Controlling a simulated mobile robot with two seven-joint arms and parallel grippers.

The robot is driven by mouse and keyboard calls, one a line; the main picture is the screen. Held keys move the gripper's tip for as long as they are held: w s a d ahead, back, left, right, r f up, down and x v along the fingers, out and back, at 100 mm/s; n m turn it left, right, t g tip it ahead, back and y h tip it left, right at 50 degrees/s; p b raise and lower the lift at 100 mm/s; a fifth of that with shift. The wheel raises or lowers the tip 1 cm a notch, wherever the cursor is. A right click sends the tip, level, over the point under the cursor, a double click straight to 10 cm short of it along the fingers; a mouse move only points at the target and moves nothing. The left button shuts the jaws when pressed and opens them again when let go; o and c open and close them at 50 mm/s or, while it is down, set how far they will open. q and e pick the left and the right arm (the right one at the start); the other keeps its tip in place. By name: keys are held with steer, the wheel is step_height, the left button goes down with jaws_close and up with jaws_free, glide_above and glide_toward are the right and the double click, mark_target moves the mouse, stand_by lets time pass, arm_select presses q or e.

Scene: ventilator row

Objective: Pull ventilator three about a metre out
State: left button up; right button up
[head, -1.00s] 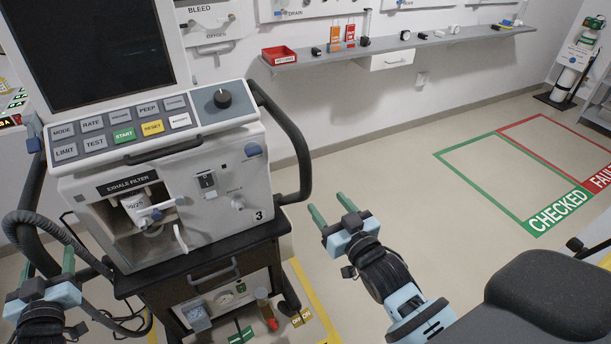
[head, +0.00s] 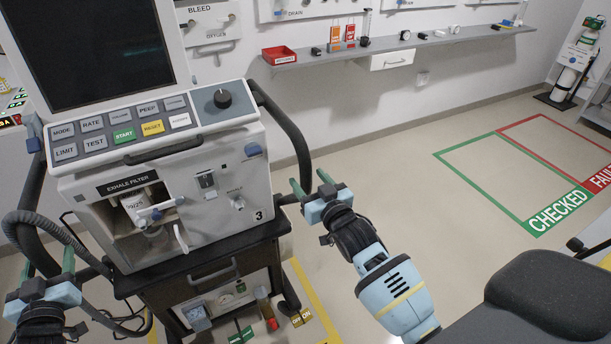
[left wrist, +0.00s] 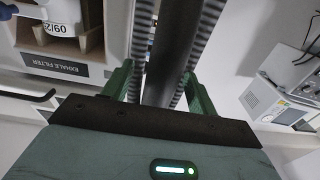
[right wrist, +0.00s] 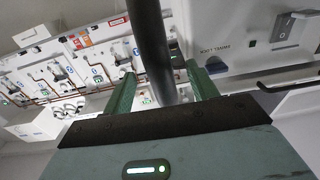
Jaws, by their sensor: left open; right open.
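Ventilator three (head: 240,175), a white machine marked 3 on a black cart, stands at the left of the head view. It has a black side handle on each side. My right gripper (head: 311,181) is open at the lower end of the right handle (head: 298,135); in the right wrist view the dark bar (right wrist: 150,45) runs between its fingers. My left gripper (head: 47,264) is open by the left handle (head: 33,190); in the left wrist view a dark bar (left wrist: 170,55) and ribbed hose lie between its fingers. Contact with either bar cannot be told.
Green CHECKED (head: 540,222) and red FAULT (head: 598,182) floor frames are empty at the right. A dark seat-like object (head: 550,295) stands at the lower right. A grey wall shelf (head: 440,42) holds small items. Floor between cart and frames is clear.

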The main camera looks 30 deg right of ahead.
steer(key=shift+w, duration=1.4)
arm_select(q)
steer(key=shift+c, duration=0.2)
arm_select(e)
steer(key=shift+c, duration=0.2)
arm_select(q)
jaws_close()
arm_select(e)
jaws_close()
